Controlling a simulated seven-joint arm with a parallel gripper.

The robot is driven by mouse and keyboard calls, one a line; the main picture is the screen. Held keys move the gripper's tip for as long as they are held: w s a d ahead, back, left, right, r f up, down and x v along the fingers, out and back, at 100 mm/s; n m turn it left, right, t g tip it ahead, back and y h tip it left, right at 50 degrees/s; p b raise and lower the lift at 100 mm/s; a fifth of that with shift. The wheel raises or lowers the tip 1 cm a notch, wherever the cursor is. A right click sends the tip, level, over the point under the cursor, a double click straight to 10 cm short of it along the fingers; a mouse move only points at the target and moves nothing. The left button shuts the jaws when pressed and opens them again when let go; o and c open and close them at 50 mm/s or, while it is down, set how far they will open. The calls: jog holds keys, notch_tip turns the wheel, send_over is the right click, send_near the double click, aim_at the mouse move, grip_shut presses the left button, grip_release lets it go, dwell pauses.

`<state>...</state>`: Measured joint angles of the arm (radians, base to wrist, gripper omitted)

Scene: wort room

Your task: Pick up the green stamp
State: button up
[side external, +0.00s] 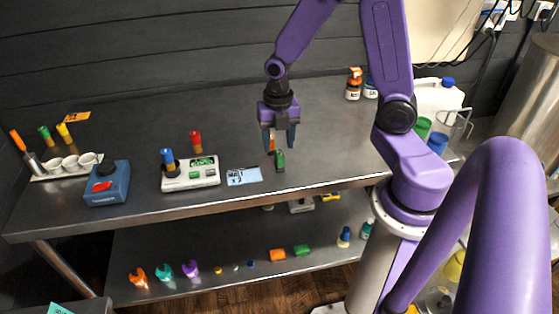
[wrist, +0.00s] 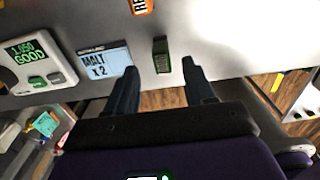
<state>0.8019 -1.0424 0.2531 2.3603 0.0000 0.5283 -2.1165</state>
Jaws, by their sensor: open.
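The green stamp (side external: 280,160) is a small upright block with a dark side, near the table's front edge. It also shows in the wrist view (wrist: 161,56), ahead of and between my fingertips. My gripper (side external: 279,146) is open and points down just above and behind the stamp in the side view. In the wrist view my two fingers (wrist: 159,68) stand apart with nothing held between them. I cannot tell whether a finger touches the stamp.
A blue "MALT x2" card (side external: 244,176) lies left of the stamp. Further left are a white meter with a green display (side external: 204,162) and a blue box (side external: 108,185). An orange label (wrist: 142,6) lies beyond the stamp. Bottles (side external: 354,84) stand at the back right.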

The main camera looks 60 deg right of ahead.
aim_at(280, 153)
jog(key=shift+s+f, duration=0.15)
jog(key=shift+f, duration=0.95)
jog(key=shift+s+f, duration=0.1)
jog(key=shift+f, duration=1.8)
grip_shut()
